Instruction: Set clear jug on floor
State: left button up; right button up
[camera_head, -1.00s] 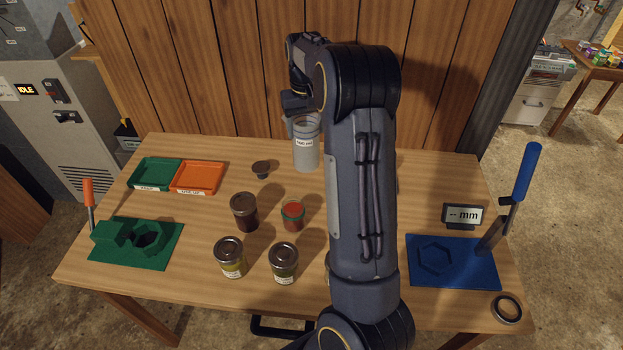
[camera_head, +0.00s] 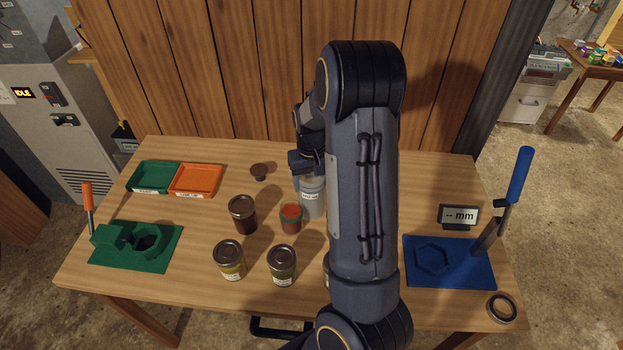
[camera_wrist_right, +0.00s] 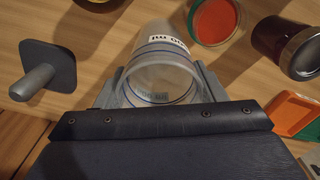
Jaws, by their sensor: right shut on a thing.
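The clear jug (camera_head: 312,199) has a white label and stands about upright just right of the small red-filled jar (camera_head: 291,218). It is partly hidden behind my right arm. My right gripper (camera_head: 307,166) is shut on the jug near its top. In the right wrist view, the jug (camera_wrist_right: 165,62) sits between the two fingers of the gripper (camera_wrist_right: 158,88), and I look into its open mouth. I cannot tell whether its base touches the wooden table (camera_head: 215,300). My left gripper is not in view.
A dark jar (camera_head: 242,214) and two lidded jars (camera_head: 229,260) (camera_head: 282,265) stand near the jug. A dark knobbed tool (camera_head: 259,172) is behind. Green (camera_head: 152,177) and orange (camera_head: 197,180) trays lie left. A blue fixture (camera_head: 450,275) is right. Concrete floor (camera_head: 565,240) shows beyond the table.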

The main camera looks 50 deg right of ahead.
jog(key=o, duration=1.3)
jog(key=shift+f, duration=0.1)
